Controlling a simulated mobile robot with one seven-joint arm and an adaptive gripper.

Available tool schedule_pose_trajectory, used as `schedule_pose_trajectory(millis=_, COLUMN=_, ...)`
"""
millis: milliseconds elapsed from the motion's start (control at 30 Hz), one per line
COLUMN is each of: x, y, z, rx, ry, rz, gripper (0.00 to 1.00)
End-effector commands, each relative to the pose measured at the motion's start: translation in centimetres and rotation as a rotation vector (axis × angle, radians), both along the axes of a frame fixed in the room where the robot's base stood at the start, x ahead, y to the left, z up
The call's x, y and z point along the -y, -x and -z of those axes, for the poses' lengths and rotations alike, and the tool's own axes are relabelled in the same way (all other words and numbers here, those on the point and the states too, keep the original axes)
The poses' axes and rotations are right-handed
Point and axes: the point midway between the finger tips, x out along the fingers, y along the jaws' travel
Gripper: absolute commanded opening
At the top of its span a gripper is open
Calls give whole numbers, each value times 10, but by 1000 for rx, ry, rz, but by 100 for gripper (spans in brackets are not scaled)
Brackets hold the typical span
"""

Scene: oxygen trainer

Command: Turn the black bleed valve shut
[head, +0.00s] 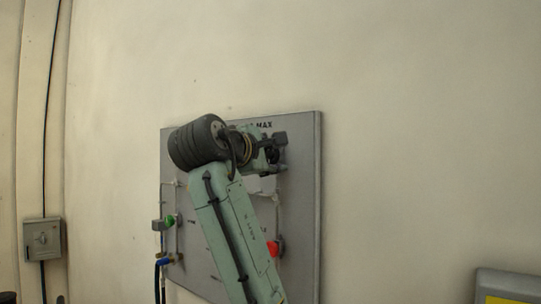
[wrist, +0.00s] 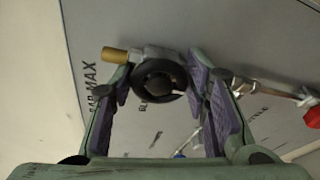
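The black bleed valve (wrist: 154,69) is a round black knob in the wrist view, on a metal fitting with a brass end (wrist: 115,55). It sits between the fingertips of my gripper (wrist: 160,77), whose pads are purple. The fingers stand apart, one on each side of the knob. The right pad is very close to the knob; I cannot tell if it touches. A gap shows on the left side. In the head view my arm covers the valve area, and the knob cannot be made out there.
The grey panel (head: 303,200) is on a pale wall. Lower on it are a green knob (head: 171,221), a red knob (head: 275,248) and a blue fitting (head: 165,261) with a hose. A grey switch box (head: 43,240) is at left, and a grey case (head: 510,284) is at lower right.

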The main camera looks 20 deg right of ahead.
Motion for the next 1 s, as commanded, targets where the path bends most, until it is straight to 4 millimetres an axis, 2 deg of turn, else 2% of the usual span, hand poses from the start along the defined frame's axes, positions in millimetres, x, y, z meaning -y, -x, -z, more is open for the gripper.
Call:
schedule_pose_trajectory(millis=67, x=0, y=0, z=0, rx=0, ry=0, rz=0, gripper=35)
schedule_pose_trajectory(millis=433, x=0, y=0, z=0, rx=-1, ry=-1, rz=0, gripper=10)
schedule_pose_trajectory(millis=767, x=-1, y=0, z=2, rx=38, ry=-26, rz=-1, gripper=10)
schedule_pose_trajectory(millis=1000, x=-1, y=-1, z=3, rx=161, ry=-106, rz=-1, gripper=10)
